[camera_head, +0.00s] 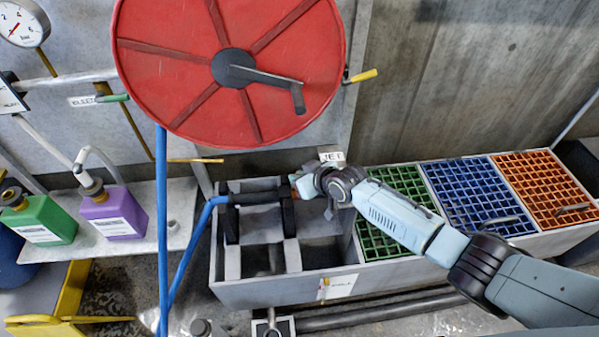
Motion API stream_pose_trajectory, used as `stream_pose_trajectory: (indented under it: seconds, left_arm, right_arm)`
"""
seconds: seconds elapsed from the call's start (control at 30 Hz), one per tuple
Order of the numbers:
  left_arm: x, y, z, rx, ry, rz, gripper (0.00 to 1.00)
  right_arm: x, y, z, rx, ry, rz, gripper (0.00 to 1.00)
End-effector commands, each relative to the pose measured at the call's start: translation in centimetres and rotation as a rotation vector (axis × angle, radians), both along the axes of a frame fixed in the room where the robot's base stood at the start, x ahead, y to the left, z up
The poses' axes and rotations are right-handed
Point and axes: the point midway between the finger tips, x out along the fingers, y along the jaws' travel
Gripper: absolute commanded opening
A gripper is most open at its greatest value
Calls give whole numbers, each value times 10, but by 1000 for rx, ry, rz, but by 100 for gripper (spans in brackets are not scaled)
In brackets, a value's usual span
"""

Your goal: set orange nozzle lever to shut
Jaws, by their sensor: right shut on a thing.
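The black nozzle (258,198) lies across a cradle in the grey trough, with a blue hose (207,213) running from its left end. My right gripper (303,186) is at the nozzle's right end, its arm coming in from the right. A small orange bit, the nozzle lever (293,178), shows at the gripper's left side. The gripper is shut on it. Most of the lever is hidden by the gripper, so its setting cannot be told. My left gripper is not in view.
A red hose reel (180,60) with a crank hangs above the trough (285,288). Green (395,200), blue (480,190) and orange (545,180) grates lie to the right. Green (40,222) and purple (112,212) bottles stand on a left shelf.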

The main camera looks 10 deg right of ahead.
Motion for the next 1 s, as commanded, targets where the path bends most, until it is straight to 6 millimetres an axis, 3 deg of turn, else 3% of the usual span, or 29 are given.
stream_pose_trajectory:
  seconds: [0.57,0.6,0.73,1.0]
  left_arm:
    - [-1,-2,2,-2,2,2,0]
    - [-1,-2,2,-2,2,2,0]
    - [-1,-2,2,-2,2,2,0]
    - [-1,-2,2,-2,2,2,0]
  right_arm:
    - [-2,1,-1,0,-21,0,0]
    - [-2,1,-1,0,-21,0,17]
    - [-2,1,0,0,-21,0,34]
    - [-2,0,0,0,-21,0,35]
